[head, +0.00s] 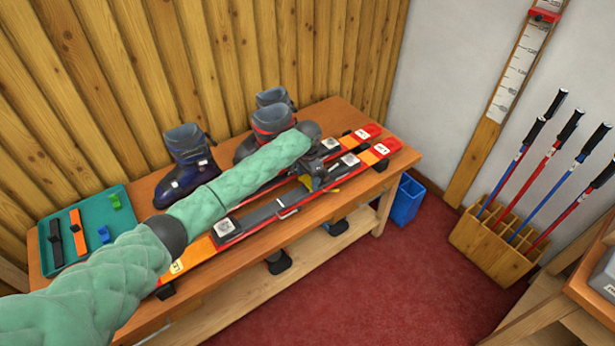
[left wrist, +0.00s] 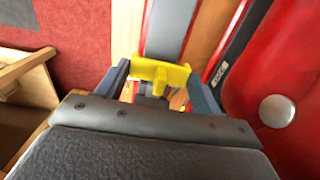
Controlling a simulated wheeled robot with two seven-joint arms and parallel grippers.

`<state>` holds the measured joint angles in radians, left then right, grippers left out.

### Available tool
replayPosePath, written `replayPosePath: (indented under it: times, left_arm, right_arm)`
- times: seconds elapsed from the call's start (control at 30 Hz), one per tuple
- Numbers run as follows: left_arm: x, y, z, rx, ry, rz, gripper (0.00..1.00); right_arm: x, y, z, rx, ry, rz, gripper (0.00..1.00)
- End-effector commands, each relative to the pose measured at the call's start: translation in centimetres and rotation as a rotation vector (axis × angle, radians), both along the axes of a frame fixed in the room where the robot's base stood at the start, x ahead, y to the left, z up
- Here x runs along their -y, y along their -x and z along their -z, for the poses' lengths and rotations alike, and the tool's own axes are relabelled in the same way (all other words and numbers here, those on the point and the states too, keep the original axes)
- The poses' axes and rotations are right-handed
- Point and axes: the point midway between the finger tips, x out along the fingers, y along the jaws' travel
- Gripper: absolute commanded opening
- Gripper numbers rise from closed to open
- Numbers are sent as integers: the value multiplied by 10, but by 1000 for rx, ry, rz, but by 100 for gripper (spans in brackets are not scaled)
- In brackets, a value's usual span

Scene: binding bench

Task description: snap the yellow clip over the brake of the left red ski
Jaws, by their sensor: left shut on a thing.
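Two red skis with orange ends lie side by side on the wooden bench; the nearer ski (head: 290,203) is beneath my left gripper, the farther ski (head: 365,133) behind it. My left gripper (head: 318,180) is shut on the yellow clip (left wrist: 160,73), which sits between its two fingers in the left wrist view. In the head view only a bit of yellow shows by the fingers. The clip is over the nearer ski, by its binding. The brake is mostly hidden by the clip and gripper; I cannot tell whether they touch. My right gripper is not in view.
Dark ski boots (head: 185,160) stand at the back of the bench, one with red parts (head: 270,122) close behind my left arm. A teal tray (head: 125,200) with straps and small clips lies at the left. A blue bin (head: 407,200) stands beyond the bench's right end.

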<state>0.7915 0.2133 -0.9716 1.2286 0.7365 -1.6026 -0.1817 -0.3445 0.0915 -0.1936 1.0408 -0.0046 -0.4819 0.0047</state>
Motion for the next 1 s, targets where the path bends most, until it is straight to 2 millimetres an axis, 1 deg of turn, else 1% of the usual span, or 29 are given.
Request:
replayPosePath:
  times: [1.0]
  left_arm:
    - [0, 0, 21, 0, 0, 0, 41]
  right_arm:
    - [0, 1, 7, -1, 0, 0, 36]
